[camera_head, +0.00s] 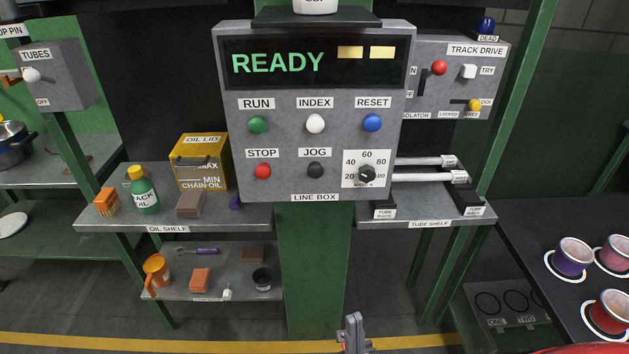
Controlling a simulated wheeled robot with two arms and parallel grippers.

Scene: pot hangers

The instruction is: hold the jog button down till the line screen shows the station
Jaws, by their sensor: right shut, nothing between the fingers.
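The grey line box (295,182) stands upright in the middle of the head view. Its dark line screen (305,80) reads READY in green, with two pale yellow blocks at the right of the word. The black jog button (315,170) sits in the lower row under a JOG label, between the red stop button (262,171) and the speed dial (367,173). My right gripper (353,322) shows at the bottom edge, shut and empty, well below the box and apart from the button. My left gripper is not in view.
Green run (258,124), white index (315,124) and blue reset (372,123) buttons form the upper row. The oil shelf (250,217) juts out at the left, the tube shelf (400,213) at the right. Pots stand on a dark table (520,240) at the far right.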

